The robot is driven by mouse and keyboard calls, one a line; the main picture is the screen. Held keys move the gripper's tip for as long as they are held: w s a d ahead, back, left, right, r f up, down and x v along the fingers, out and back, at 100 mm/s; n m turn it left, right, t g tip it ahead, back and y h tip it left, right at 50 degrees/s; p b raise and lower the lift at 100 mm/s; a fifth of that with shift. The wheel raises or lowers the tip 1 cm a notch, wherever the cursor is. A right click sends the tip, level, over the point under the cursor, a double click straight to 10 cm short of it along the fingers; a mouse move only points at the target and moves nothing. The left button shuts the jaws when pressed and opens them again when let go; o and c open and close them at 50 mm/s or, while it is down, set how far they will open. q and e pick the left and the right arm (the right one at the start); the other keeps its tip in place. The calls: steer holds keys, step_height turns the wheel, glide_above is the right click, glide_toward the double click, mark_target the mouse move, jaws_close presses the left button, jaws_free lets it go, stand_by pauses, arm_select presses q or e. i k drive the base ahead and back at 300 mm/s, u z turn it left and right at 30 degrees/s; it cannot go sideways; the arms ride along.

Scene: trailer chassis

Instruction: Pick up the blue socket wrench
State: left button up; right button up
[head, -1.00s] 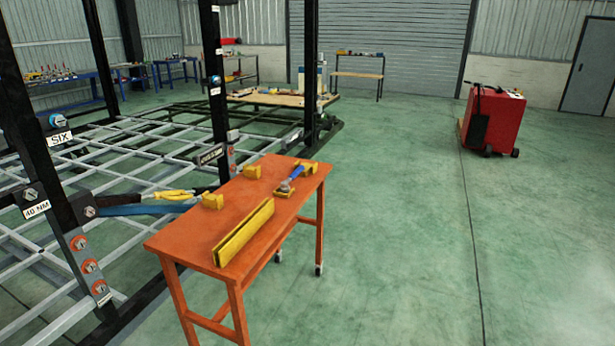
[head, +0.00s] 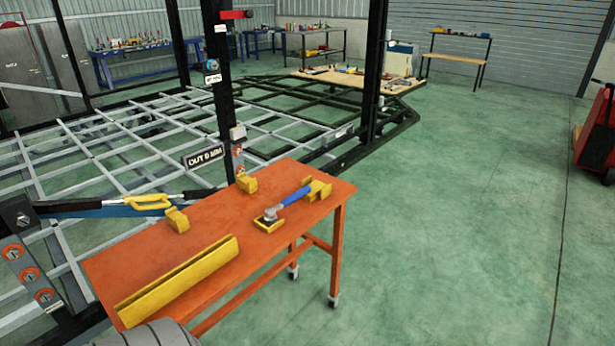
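The blue socket wrench (head: 294,197) lies on the orange table (head: 235,214), towards its right end. Its grey head end rests on a yellow holder (head: 268,224) and its other end on a second yellow holder (head: 319,190). Nothing covers the wrench's blue handle. Neither of my grippers shows in the head view, so their state and distance to the wrench are hidden.
A long yellow holder (head: 178,282) lies on the table's near left. A long tool with a yellow grip (head: 148,202) is behind the table's left part. Frame posts and a grid chassis (head: 80,150) stand behind. Floor right of the table is clear.

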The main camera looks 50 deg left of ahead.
mark_target(270, 217)
steer(key=u, duration=0.25)
steer(key=i, duration=1.15)
steer(key=u, duration=1.25)
steer(key=i, duration=0.75)
steer(key=u, duration=0.95)
